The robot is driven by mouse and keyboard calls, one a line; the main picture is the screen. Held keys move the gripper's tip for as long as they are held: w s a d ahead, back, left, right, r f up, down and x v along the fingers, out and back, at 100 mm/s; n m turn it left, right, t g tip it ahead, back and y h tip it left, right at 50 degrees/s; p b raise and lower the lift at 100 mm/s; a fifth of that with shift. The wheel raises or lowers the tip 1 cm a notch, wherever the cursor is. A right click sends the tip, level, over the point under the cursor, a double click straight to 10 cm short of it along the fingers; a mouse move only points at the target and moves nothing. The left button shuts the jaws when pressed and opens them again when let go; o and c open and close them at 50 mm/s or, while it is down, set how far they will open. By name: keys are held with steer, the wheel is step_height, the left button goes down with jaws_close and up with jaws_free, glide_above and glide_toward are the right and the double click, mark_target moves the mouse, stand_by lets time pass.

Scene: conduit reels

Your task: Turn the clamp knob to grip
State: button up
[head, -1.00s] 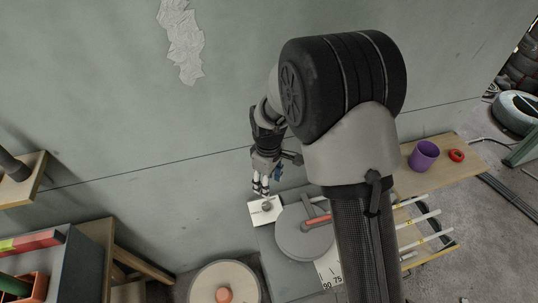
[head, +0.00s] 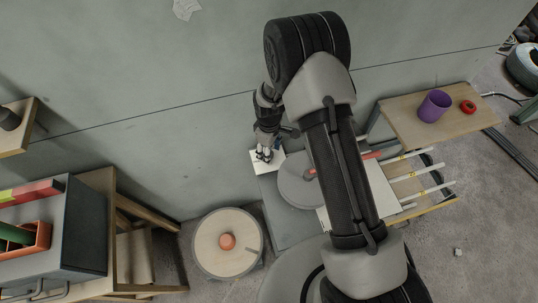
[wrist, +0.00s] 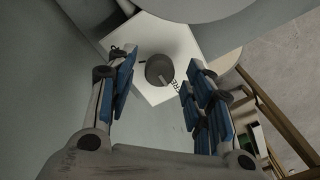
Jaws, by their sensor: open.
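The clamp knob (wrist: 159,70) is a dark grey round knob on a white plate (wrist: 177,47) in the wrist view. In the head view the white plate (head: 256,166) sits at the grey bench's back left corner, and the gripper covers most of the knob. My gripper (wrist: 158,77) is open, with blue-padded fingers on either side of the knob in the wrist view. A gap shows on both sides, so I see no contact. In the head view my gripper (head: 264,156) points down, right over the plate. Exact height above the plate is unclear.
A grey disc (head: 297,185) with a red handle lies right of the plate, partly behind my arm. A round reel (head: 210,246) with an orange hub stands at front left. A wooden shelf (head: 400,112) holds a purple cup (head: 434,105) and red ring (head: 467,106). The wall is close behind.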

steer(key=shift+f, duration=1.35)
steer(key=shift+c, duration=0.2)
steer(key=c, duration=1)
